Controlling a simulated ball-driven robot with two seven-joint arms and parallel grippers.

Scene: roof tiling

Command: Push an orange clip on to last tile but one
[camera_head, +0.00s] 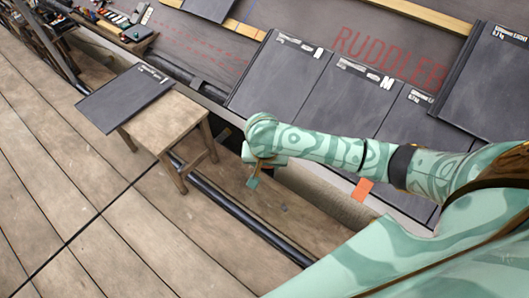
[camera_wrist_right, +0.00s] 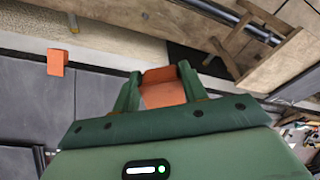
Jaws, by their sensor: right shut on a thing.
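My right gripper (camera_head: 254,180) hangs beyond the lower edge of the laid tiles, between them and the stool. In the wrist view, my right gripper (camera_wrist_right: 160,85) is shut on an orange clip (camera_wrist_right: 163,90). Dark slate tiles lie in a row: the leftmost tile (camera_head: 280,75), a second tile (camera_head: 348,95) and a third tile (camera_head: 408,118), partly behind my right arm. Another orange clip (camera_head: 363,189) sits at the lower tile edge, and it also shows in the wrist view (camera_wrist_right: 55,63). My left gripper is out of view.
A wooden stool (camera_head: 180,125) carries a loose dark tile (camera_head: 125,97). More tiles (camera_head: 487,85) lie at the upper right. A wooden batten (camera_head: 415,12) crosses the roof at the top. A tool tray (camera_head: 135,35) stands at the upper left. The plank floor at left is clear.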

